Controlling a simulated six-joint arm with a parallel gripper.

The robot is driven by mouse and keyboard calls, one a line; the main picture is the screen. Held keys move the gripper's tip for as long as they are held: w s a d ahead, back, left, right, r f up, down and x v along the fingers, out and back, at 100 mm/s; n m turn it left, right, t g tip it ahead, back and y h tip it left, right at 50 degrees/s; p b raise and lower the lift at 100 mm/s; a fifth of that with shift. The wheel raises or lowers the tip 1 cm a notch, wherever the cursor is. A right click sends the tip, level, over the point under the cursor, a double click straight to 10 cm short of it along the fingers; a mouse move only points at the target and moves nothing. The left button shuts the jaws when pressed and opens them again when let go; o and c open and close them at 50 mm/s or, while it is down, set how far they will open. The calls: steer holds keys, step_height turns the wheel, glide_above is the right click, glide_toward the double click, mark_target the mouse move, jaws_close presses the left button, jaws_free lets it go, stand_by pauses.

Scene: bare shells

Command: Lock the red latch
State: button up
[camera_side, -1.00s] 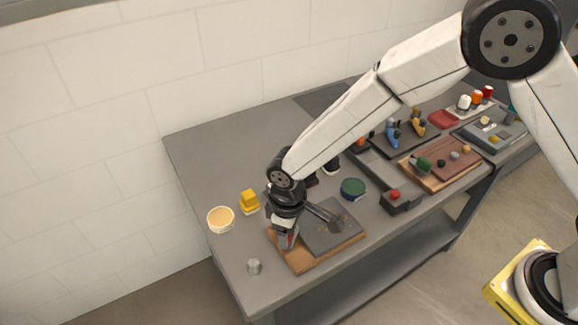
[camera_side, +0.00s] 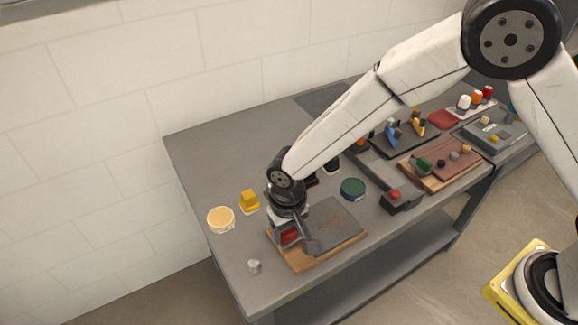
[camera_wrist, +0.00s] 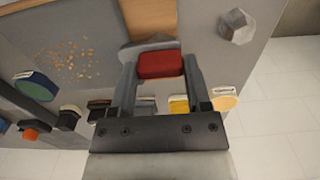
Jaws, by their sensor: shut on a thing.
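The red latch (camera_side: 289,237) sits at the left end of a grey plate (camera_side: 336,222) on a wooden board (camera_side: 306,264), near the table's front left. In the wrist view the latch (camera_wrist: 160,64) shows as a red block on a grey base, between my two fingers. My gripper (camera_wrist: 160,72) is shut on it, one finger against each side. In the side view my gripper (camera_side: 292,234) points down over the latch and partly hides it. How the latch's underside engages is hidden.
A grey faceted knob (camera_side: 254,266) stands front left. A cream round disc (camera_side: 221,219) and a yellow block (camera_side: 249,201) lie left of my gripper. A green round lid (camera_side: 352,189) and a box with a red button (camera_side: 396,199) stand to the right.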

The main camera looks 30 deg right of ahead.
mark_target(292, 230)
stand_by(0.3)
steer(key=o, duration=1.3)
steer(key=shift+r, duration=0.1)
steer(key=shift+r, duration=3.85)
steer(key=shift+d, duration=0.1)
steer(key=shift+d, duration=0.35)
steer(key=s+d+r+t, duration=0.1)
steer(key=s+d, duration=0.2)
steer(key=d, duration=0.5)
steer(key=s+d+r, duration=0.1)
steer(key=s+d, duration=0.2)
steer(key=d, duration=0.5)
steer(key=s+d+t, duration=0.1)
steer(key=s+d, duration=0.3)
steer(key=d, duration=0.4)
steer(key=shift+d+r+t, duration=0.3)
steer(key=shift+r, duration=0.1)
